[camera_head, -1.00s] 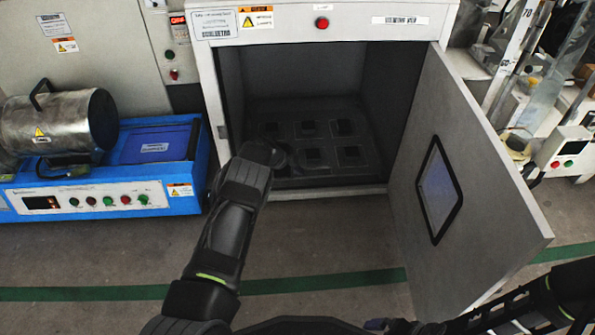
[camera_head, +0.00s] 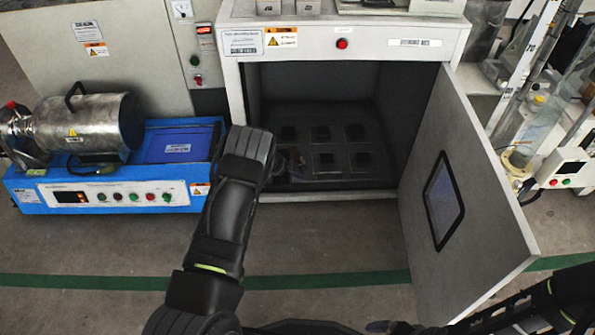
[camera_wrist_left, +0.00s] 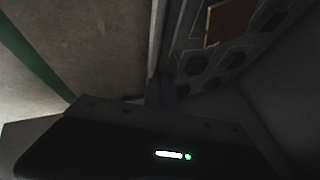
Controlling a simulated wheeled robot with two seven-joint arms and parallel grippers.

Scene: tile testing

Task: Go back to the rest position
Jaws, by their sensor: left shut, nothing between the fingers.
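My left arm reaches up from the bottom of the head view to the left side of the open chamber (camera_head: 342,44). Its wrist hides most of the left gripper, and the fingers are hard to make out there. In the dark left wrist view, the left gripper (camera_wrist_left: 160,88) is shut with nothing between its fingers, close to the chamber's edge. A dark tray (camera_head: 340,174) with several square recesses lies on the chamber floor. A brownish square piece (camera_wrist_left: 230,20) lies in it in the wrist view. Part of my right arm shows at lower right; its gripper is out of view.
The chamber door (camera_head: 470,225) stands wide open on the right. A blue machine (camera_head: 110,197) with a metal cylinder (camera_head: 85,122) stands on the left. A white device (camera_head: 565,168) is at far right. The floor (camera_head: 330,235) in front of the chamber is clear, crossed by a green stripe.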

